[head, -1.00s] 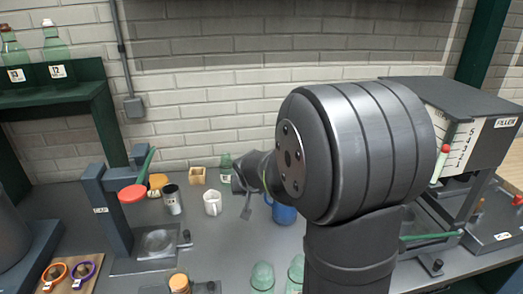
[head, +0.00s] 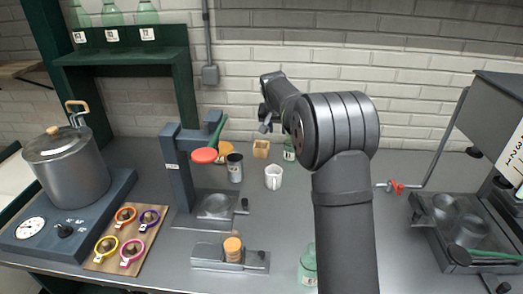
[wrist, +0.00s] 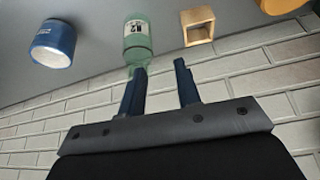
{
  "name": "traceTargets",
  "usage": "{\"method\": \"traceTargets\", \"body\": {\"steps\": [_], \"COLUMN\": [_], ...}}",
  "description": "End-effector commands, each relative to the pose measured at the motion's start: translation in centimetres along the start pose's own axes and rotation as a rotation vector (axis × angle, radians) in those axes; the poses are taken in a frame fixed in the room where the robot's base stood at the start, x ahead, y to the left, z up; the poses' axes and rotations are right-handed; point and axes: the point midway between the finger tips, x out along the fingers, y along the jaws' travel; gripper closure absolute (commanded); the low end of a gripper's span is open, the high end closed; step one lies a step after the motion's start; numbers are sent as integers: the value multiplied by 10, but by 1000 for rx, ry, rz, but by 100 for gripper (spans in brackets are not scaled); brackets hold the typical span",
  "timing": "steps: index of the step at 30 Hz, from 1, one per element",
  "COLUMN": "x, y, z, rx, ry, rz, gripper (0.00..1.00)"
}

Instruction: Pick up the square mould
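The square mould (head: 261,149) is a small open wooden box on the grey worktop near the back wall, between a dark jar and a green bottle. In the wrist view the square mould (wrist: 199,27) shows at the top, beyond the right fingertip. My gripper (wrist: 160,68) is open, with its two dark fingers apart and nothing between them. In the head view my gripper (head: 264,123) is small and partly hidden by the arm, above and behind the mould by the wall.
A green bottle (wrist: 138,42) and a blue mug (wrist: 53,44) stand beside the mould. A white mug (head: 273,177), a dark jar (head: 235,167) and a capping stand (head: 180,177) are nearby. A pot (head: 66,168) stands at the left.

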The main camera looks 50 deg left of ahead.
Motion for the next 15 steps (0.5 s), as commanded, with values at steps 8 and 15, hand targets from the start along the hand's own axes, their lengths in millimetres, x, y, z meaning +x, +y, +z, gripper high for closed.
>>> {"method": "traceTargets", "body": {"steps": [8, 15], "x": [1, 33], "y": [-39, -42], "z": [-18, -17], "rx": [-5, -5], "ry": [-50, -58], "rz": [-19, -19], "gripper": [70, 70]}}
